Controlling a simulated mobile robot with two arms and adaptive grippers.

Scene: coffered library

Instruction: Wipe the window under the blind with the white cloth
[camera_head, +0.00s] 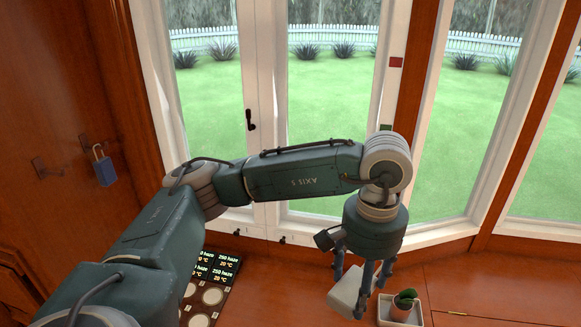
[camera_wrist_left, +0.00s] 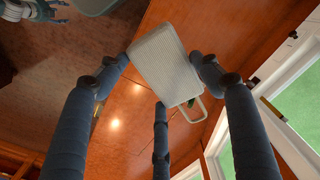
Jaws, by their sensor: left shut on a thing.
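My left gripper (camera_head: 362,283) hangs low in front of the windows, fingers down, shut on the white cloth (camera_head: 347,293). Tall white-framed window panes (camera_head: 325,100) stand behind the arm, with lawn outside. No blind shows, so I cannot tell which pane is under it. My right gripper (camera_wrist_left: 35,12) shows only partly at the wrist view's top left corner; its opening is unclear.
A potted cactus (camera_head: 403,303) stands in a white tray (camera_head: 386,311) close right of the held cloth. A panel with lit readouts and round pads (camera_head: 213,297) lies lower left. A blue padlock (camera_head: 104,170) hangs on the left wooden wall. A dark handle (camera_head: 250,121) sticks out from the window frame.

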